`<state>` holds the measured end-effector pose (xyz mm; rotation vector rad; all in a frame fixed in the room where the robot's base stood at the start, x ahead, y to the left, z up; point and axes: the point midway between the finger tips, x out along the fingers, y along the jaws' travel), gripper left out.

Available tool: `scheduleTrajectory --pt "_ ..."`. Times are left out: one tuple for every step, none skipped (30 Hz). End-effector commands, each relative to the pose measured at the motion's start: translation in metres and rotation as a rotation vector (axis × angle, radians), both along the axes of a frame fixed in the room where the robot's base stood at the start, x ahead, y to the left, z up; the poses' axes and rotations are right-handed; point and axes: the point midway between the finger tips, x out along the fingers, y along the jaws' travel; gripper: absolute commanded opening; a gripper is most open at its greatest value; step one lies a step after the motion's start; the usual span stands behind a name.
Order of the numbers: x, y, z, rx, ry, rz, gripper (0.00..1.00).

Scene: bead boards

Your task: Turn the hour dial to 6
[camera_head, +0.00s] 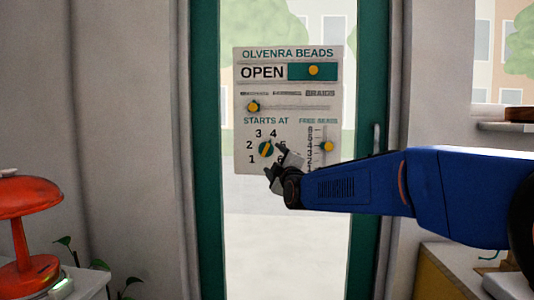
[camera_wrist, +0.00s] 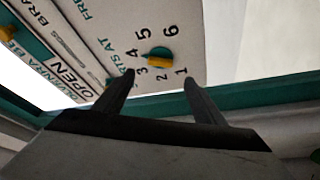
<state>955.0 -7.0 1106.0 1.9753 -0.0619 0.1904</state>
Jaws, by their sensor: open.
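The hour dial (camera_head: 266,149) is a round green knob with a yellow bar, under "STARTS AT" on the white board (camera_head: 285,88), with numbers 1 to 6 around it. The bar slants from lower left to upper right in the head view; I cannot tell which number it marks. The dial also shows in the wrist view (camera_wrist: 159,54), beyond the fingertips. My gripper (camera_head: 274,160) is open and empty, just right of and below the dial, partly covering the 5 and 6. In the wrist view my gripper (camera_wrist: 158,78) has its fingers apart, with the dial ahead between them.
The board hangs on a glass door with a green frame (camera_head: 206,200). An OPEN slider (camera_head: 313,70), a yellow slider knob (camera_head: 253,107) and a vertical slider knob (camera_head: 328,146) sit near the dial. A red lamp (camera_head: 28,197) stands at the lower left, away from my arm.

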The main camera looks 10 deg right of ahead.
Motion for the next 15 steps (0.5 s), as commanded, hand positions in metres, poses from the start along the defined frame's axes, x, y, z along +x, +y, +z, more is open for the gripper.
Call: scheduleTrajectory --pt "0.009 0.0 0.001 0.0 0.0 0.0 0.64" --pt "0.014 0.001 0.001 0.0 0.001 -0.001 0.64" --pt "0.02 0.001 0.002 0.0 0.001 -0.001 0.64" --pt "0.025 0.001 0.004 0.0 0.0 0.0 0.64" --pt "0.03 0.001 0.004 0.0 0.001 -0.001 0.64" --pt "0.036 0.002 0.005 0.0 0.001 -0.001 0.64" --pt "0.041 0.002 0.006 0.0 0.001 0.0 0.64" --pt "0.046 0.002 0.007 0.0 0.001 -0.001 0.64" --pt "0.052 0.002 0.007 0.0 0.002 0.0 0.64" --pt "0.057 0.003 0.009 0.0 0.001 -0.001 0.64" --pt "0.062 0.003 0.009 0.0 0.001 -0.001 0.64" --pt "0.068 0.003 0.01 0.0 0.002 0.0 0.64" --pt "0.072 0.003 0.011 0.0 0.001 -0.001 0.64" --pt "0.076 0.003 0.012 0.0 0.001 -0.001 0.64" --pt "0.081 0.004 0.013 0.0 0.001 -0.001 0.64"
